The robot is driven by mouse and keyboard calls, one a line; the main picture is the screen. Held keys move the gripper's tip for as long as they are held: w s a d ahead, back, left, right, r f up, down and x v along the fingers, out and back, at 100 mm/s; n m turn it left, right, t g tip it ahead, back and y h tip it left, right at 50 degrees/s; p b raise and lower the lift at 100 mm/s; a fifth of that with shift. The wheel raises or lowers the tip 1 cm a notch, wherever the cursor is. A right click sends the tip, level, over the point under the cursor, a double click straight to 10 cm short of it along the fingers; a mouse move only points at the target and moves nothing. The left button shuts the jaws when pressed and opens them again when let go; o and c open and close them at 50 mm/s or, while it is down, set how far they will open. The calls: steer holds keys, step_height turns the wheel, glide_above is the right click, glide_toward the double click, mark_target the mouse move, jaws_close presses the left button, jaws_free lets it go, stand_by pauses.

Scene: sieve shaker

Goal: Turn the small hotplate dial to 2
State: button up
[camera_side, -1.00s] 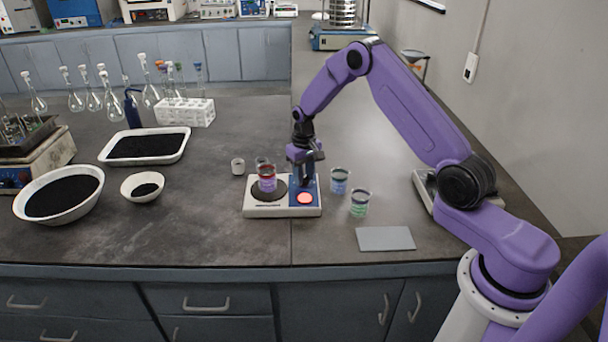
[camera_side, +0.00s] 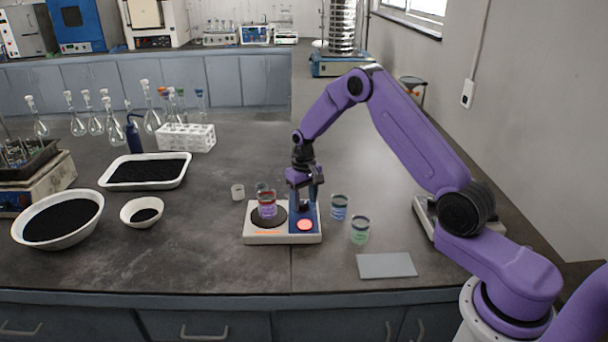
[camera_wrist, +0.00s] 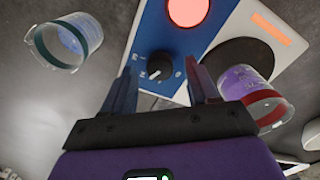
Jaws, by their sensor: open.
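The small hotplate (camera_side: 251,238) is white with a blue panel and a round black plate. In the wrist view its black dial (camera_wrist: 159,65) sits on the blue panel (camera_wrist: 200,42), with white marks around it that are too small to read. A lit red disc (camera_wrist: 187,11) is beside the dial. My gripper (camera_side: 304,208) points down over the blue panel in the side view and hides the dial there. In the wrist view my gripper (camera_wrist: 160,70) is open, with one finger on each side of the dial. I cannot tell whether the fingers touch it.
A beaker of purple liquid with a red band (camera_side: 267,206) stands on the hotplate's plate, close to my gripper. Blue-banded (camera_side: 338,208) and green (camera_side: 360,231) beakers stand just right. A grey pad (camera_side: 386,265) lies at front right. Bowls and flasks are at left.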

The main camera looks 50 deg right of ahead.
mark_target(304, 204)
step_height(304, 204, up, 16)
steer(key=shift+r, duration=0.25)
stand_by(0.4)
steer(key=s+a+r+n, duration=0.2)
steer(key=s+a+n, duration=0.2)
steer(key=s+a, duration=0.4)
steer(key=s+a+r+n, duration=0.2)
steer(key=s+a+n, duration=0.1)
steer(key=s+a, duration=0.5)
steer(key=s+d+f+n, duration=0.1)
steer(key=s+n, duration=0.2)
steer(key=s, duration=0.9)
steer(key=s+f+n, duration=0.1)
steer(key=s+n, duration=0.3)
steer(key=s, duration=0.8)
steer(key=shift+s+d+f+n, duration=0.25)
steer(key=shift+s+d+n, duration=0.05)
steer(key=shift+s+d, duration=0.1)
